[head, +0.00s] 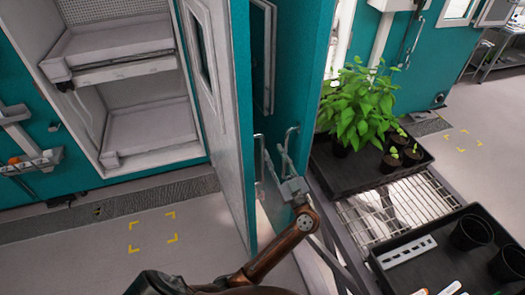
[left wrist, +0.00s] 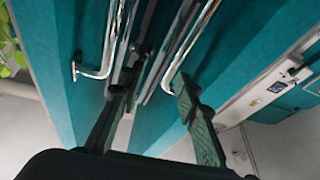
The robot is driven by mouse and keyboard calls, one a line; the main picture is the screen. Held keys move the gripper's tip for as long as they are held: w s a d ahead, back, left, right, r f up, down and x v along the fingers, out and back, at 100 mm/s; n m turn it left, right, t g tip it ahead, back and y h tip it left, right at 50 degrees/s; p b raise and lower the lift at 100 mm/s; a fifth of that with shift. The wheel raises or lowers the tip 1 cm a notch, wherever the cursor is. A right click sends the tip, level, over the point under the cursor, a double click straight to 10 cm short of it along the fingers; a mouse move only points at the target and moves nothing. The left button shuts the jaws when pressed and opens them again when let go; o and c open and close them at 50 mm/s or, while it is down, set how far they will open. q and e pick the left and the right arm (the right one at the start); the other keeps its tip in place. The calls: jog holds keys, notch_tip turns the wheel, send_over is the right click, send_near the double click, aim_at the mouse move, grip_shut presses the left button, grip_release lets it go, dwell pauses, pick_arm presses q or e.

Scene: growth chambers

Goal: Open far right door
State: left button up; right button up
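A teal door with a white inner face (head: 208,90) stands swung out from an open chamber at the left of the head view. To its right is another teal door panel (head: 300,75), with a narrow gap between. Each panel has a metal bar handle; the right panel's handle (head: 291,133) shows in the head view. In the left wrist view there is a handle at left (left wrist: 84,72) and one at right (left wrist: 190,40). My left gripper (head: 276,158) is open in the gap, fingers apart near the right-hand handle in the wrist view (left wrist: 153,92). Contact is unclear. My right gripper is not in view.
The open chamber's shelf (head: 150,128) is empty. At right, a wire rack cart (head: 385,212) carries black trays with a leafy plant (head: 357,105) and pots, close beside my left arm. Floor (head: 120,225) left of the door is clear.

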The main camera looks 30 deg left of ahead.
aim_at(262, 152)
pick_arm(q)
jog(key=w+a+f+g+h, duration=0.1)
jog(key=a+f+g+h, duration=0.1)
jog(key=a, duration=0.4)
jog(key=shift+w+f+g+p, duration=0.35)
jog(key=shift+f+g, duration=0.3)
jog(key=shift+g, duration=0.65)
jog(key=shift+c, duration=0.7)
jog(key=shift+a, duration=0.1)
grip_shut()
